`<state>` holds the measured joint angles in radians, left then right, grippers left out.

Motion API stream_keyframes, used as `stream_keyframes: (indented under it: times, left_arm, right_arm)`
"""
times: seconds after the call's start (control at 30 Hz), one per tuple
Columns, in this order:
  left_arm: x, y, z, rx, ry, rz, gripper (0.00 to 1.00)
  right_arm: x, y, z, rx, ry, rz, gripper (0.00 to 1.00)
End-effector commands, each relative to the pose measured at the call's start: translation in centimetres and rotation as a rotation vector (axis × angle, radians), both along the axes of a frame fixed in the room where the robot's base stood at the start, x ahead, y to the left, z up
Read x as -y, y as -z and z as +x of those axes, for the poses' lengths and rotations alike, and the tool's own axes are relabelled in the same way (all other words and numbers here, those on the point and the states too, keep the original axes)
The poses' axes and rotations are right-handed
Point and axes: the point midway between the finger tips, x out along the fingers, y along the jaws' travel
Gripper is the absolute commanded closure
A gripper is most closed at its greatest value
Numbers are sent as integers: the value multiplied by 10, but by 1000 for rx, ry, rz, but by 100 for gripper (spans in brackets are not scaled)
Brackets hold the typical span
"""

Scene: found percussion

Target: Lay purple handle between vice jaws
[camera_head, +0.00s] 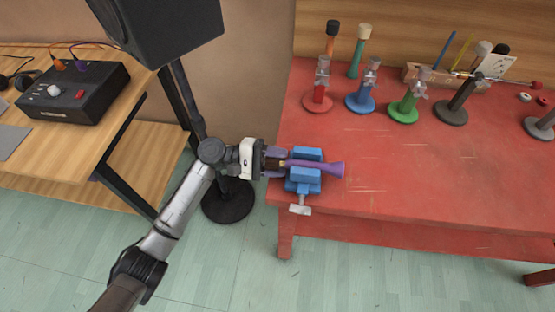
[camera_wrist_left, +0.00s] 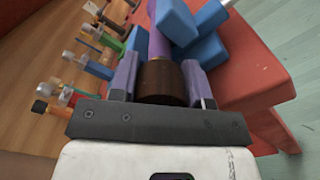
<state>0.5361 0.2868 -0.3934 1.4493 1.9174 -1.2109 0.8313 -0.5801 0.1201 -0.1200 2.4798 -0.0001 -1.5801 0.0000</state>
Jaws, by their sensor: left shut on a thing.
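The purple handle (camera_head: 322,168) lies lengthwise across the blue vice (camera_head: 303,181) at the left edge of the red table. It sits between the two blue jaws, its flared end sticking out to the right. My left gripper (camera_head: 272,164) is shut on the handle's dark brown end, just left of the vice. In the left wrist view the gripper's purple-grey fingers flank the brown end (camera_wrist_left: 161,82), and the purple shaft (camera_wrist_left: 158,42) runs on between the blue jaws (camera_wrist_left: 208,50). I cannot tell whether the jaws touch the handle. My right gripper is not in view.
Red (camera_head: 317,99), blue (camera_head: 360,101) and green (camera_head: 404,111) clamp stands line the back of the red table (camera_head: 400,180). Two upright handled tools (camera_head: 359,50) stand behind them. A black speaker (camera_head: 160,25) on a stand rises behind my left arm. The table's front middle is clear.

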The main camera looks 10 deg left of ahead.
Motion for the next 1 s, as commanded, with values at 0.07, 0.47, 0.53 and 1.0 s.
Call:
stream_keyframes:
  times: [0.07,0.47,0.53,1.0]
  left_arm:
    - [0,0,0,0,0,-1,95]
    - [0,1,0,1,-1,-1,42]
    - [0,1,0,1,-1,-1,36]
    - [-7,3,0,-2,-2,3,27]
  right_arm:
    - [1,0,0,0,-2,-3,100]
    - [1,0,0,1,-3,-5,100]
    - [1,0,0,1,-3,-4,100]
    - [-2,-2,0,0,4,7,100]
